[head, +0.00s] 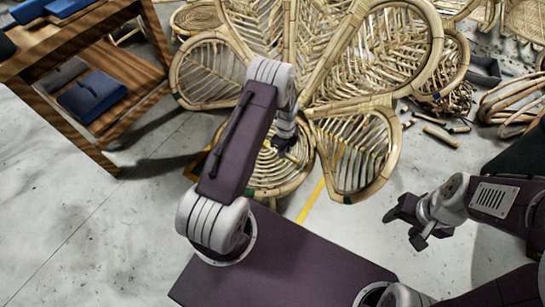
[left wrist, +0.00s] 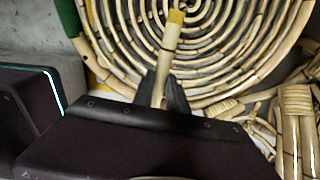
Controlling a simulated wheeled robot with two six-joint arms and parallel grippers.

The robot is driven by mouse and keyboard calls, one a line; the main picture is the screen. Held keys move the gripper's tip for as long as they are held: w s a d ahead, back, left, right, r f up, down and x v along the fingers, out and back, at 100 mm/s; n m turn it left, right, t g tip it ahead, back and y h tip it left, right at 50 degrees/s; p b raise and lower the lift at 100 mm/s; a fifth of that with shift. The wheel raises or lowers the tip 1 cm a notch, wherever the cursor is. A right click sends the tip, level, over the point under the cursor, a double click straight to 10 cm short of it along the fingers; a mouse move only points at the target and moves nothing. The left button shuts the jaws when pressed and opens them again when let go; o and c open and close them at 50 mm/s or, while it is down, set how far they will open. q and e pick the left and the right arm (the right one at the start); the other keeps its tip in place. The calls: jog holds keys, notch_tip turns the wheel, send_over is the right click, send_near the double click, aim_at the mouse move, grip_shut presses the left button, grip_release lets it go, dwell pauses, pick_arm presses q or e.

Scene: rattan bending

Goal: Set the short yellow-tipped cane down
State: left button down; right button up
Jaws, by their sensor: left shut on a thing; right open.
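The short yellow-tipped cane (left wrist: 168,50) shows in the left wrist view, a pale stick whose yellow end (left wrist: 176,17) points away from my gripper. My left gripper (left wrist: 164,92) is shut on it, with the dark fingers on either side. Behind the cane is a round spiral of rattan (left wrist: 225,50); I cannot tell whether the cane touches it. In the head view my left gripper (head: 286,142) is in front of the rattan seat, mostly hidden by my arm, and the cane cannot be made out there. My right gripper (head: 408,222) is open and empty over the floor at the right.
A large rattan chair with petal-shaped panels (head: 345,150) stands ahead, its round spiral part (head: 265,170) below. A wooden shelf (head: 130,80) with blue items (head: 92,97) is at the left. Cane pieces (head: 440,136) and coils (head: 515,105) lie at the right. Concrete floor is clear at lower left.

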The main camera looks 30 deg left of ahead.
aim_at(275, 157)
pick_arm(q)
jog(key=a+f, duration=0.1)
jog(key=a+f+b, duration=0.1)
jog(key=a, duration=0.1)
jog(key=shift+w+a+f, duration=0.2)
jog(key=shift+w+f, duration=0.1)
jog(key=shift+w, duration=0.1)
jog(key=shift+a, duration=0.35)
notch_tip(275, 157, down, 4)
jog(key=b, duration=0.4)
jog(key=shift+f, duration=0.15)
jog(key=shift+r, duration=0.25)
jog(key=c, duration=1.7)
grip_release()
jog(key=shift+f, duration=0.2)
jog(key=shift+c, duration=0.2)
jog(key=o, duration=0.4)
pick_arm(e)
notch_tip(275, 157, down, 6)
